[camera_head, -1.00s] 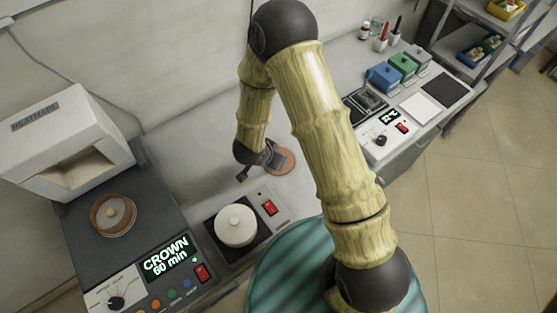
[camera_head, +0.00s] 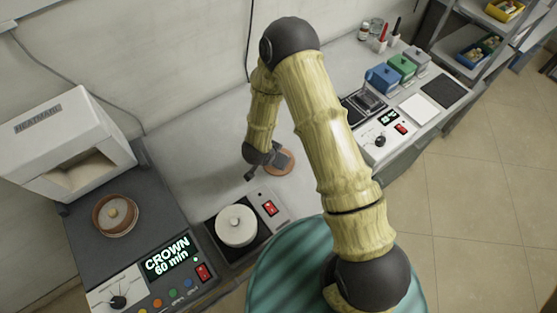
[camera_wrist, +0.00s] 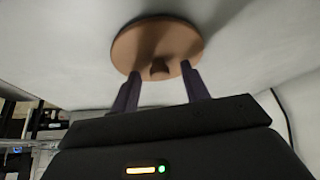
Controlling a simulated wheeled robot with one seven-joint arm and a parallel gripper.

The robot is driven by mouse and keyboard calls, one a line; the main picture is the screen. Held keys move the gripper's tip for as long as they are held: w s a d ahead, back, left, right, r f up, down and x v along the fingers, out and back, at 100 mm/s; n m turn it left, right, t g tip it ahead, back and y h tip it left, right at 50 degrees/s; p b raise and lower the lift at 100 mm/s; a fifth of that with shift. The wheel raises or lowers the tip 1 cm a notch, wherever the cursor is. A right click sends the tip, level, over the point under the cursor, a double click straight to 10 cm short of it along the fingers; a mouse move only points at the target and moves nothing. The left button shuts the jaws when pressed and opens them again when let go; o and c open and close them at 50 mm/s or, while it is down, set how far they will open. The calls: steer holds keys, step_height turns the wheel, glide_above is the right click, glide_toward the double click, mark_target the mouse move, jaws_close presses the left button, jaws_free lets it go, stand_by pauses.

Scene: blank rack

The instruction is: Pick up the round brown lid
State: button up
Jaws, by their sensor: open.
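The round brown lid (camera_head: 284,166) lies flat on the pale counter, partly hidden by my gripper in the head view. In the wrist view the lid (camera_wrist: 140,45) shows as a brown disc with a small brown knob (camera_wrist: 159,69) at its near side. My gripper (camera_wrist: 160,85) is open, its two dark fingers apart with the knob between them in the picture. I cannot tell whether the fingers touch the lid. In the head view my gripper (camera_head: 268,160) is low over the lid.
A white round pot (camera_head: 236,226) sits on a black plate with a red switch, in front of the lid. A brown round dish (camera_head: 115,215) stands by the white furnace (camera_head: 70,145) at left. Blue, green and grey boxes (camera_head: 402,66) stand at right. The counter around the lid is mostly clear.

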steer(key=shift+c, duration=0.5)
jaws_close()
step_height(320, 180, up, 10)
stand_by(0.6)
stand_by(0.4)
